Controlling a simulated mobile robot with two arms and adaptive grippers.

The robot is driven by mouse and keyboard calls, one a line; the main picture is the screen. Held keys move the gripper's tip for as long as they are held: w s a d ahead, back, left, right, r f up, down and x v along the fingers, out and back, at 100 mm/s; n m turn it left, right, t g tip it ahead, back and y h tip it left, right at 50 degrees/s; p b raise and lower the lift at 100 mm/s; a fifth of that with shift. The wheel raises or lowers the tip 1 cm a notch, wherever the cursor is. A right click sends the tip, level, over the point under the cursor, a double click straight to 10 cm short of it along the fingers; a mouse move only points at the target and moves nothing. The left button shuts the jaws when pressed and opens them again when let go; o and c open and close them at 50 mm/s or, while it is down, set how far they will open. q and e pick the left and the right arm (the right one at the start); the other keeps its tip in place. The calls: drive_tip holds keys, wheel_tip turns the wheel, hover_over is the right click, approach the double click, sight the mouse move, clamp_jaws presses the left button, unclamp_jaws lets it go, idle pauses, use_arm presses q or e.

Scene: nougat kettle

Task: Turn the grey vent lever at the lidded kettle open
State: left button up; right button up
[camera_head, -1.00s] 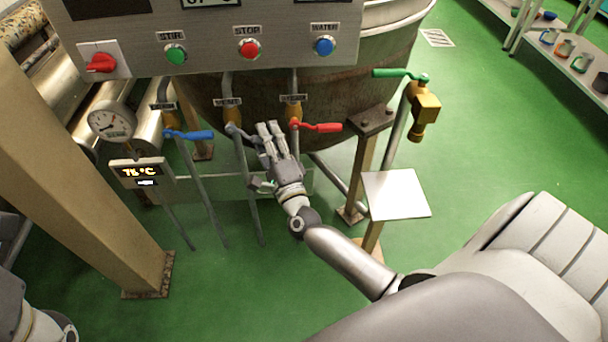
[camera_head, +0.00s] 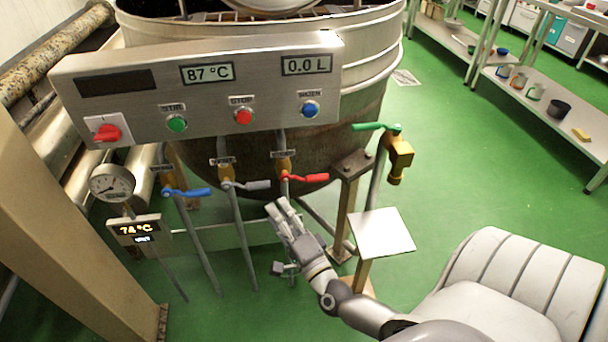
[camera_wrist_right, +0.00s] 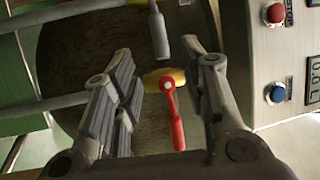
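The lidded kettle (camera_head: 225,150) stands behind the control panel. The grey lever (camera_head: 254,185) sits on a brass valve on its front, between the blue and red levers, with its handle pointing right. In the right wrist view the grey lever (camera_wrist_right: 161,36) shows at the top, beyond the fingertips. My right gripper (camera_head: 284,222) is open and empty, below and right of the grey lever and apart from it. In the right wrist view its fingers (camera_wrist_right: 170,78) are spread, with the red lever (camera_wrist_right: 177,125) showing between them. My left gripper is not in view.
A blue lever (camera_head: 188,192) is left of the grey one; a red lever (camera_head: 308,178) is just right. A green-handled tap (camera_head: 399,160) and a small square plate (camera_head: 382,234) stand further right. The panel (camera_head: 205,105) overhangs the levers. A gauge (camera_head: 112,183) is left.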

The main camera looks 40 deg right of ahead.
drive_tip(key=s+a+f+n+g+y+p, duration=0.1)
drive_tip(key=s+f+n+g+p, duration=0.3)
drive_tip(key=f, duration=0.9)
drive_tip(key=s+a+f+n+g+y+p, duration=0.2)
drive_tip(key=s+f+n+g+p, duration=0.3)
drive_tip(key=s+f+n, duration=0.4)
drive_tip(key=shift+s+a+f+g, duration=0.5)
drive_tip(key=shift+a+f, duration=0.25)
drive_tip(key=shift+f, duration=1.5)
